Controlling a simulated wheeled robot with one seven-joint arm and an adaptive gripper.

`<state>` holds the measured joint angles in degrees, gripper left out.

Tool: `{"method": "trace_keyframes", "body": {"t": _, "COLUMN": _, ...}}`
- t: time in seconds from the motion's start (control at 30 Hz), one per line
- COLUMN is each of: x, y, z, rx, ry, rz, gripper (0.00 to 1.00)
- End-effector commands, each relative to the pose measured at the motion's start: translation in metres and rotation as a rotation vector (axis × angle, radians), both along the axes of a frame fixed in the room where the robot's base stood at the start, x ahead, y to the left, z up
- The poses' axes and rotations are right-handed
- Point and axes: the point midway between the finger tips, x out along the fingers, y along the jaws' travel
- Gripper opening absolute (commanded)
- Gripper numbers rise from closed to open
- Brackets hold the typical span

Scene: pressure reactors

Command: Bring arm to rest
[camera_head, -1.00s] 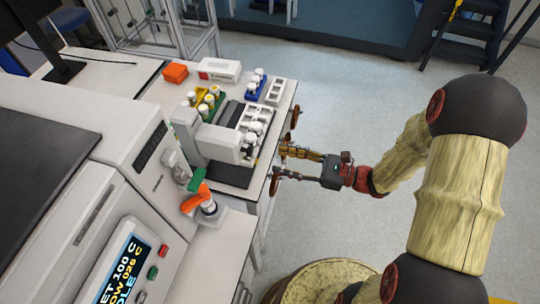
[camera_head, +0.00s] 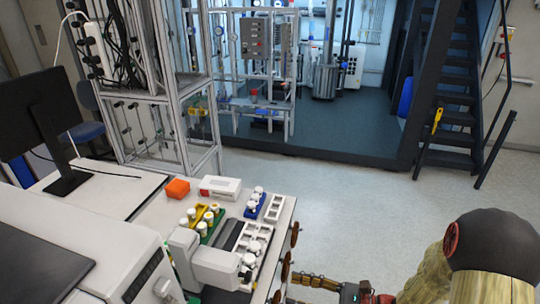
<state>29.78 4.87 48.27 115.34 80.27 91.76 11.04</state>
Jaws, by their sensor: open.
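My gripper (camera_head: 302,289) is at the bottom edge of the view, partly cut off by the frame. It is open, with no object visible between its fingers. Its fingers point left towards the right edge of the bench, near the brown round handwheels (camera_head: 287,265). I cannot tell whether the fingers touch a wheel. My arm (camera_head: 490,250) reaches in from the lower right, with its dark rounded joint uppermost. The rest of the arm is below the frame.
The bench holds a grey instrument (camera_head: 208,262), white-capped vials in a green rack (camera_head: 207,229), a blue rack (camera_head: 255,207), an orange block (camera_head: 178,188) and a white box (camera_head: 220,187). Open floor (camera_head: 380,210) lies right of the bench. Dark stairs (camera_head: 455,100) stand behind.

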Motion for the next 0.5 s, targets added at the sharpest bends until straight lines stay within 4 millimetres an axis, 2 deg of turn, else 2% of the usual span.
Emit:
{"method": "trace_keyframes", "body": {"t": 0.07, "x": -0.003, "y": 0.001, "z": -0.009, "rx": -0.038, "ry": -0.001, "rz": 0.012, "gripper": 0.43}}
{"method": "trace_keyframes", "body": {"t": 0.13, "x": -0.018, "y": 0.006, "z": -0.024, "rx": -0.088, "ry": 0.009, "rz": 0.06, "gripper": 0.43}}
{"method": "trace_keyframes", "body": {"t": 0.27, "x": -0.063, "y": 0.01, "z": -0.049, "rx": -0.24, "ry": -0.003, "rz": 0.221, "gripper": 0.43}}
{"method": "trace_keyframes", "body": {"t": 0.37, "x": -0.096, "y": 0.003, "z": -0.055, "rx": -0.414, "ry": -0.076, "rz": 0.381, "gripper": 0.43}}
{"method": "trace_keyframes", "body": {"t": 0.5, "x": -0.132, "y": -0.023, "z": -0.053, "rx": -0.707, "ry": -0.248, "rz": 0.633, "gripper": 0.43}}
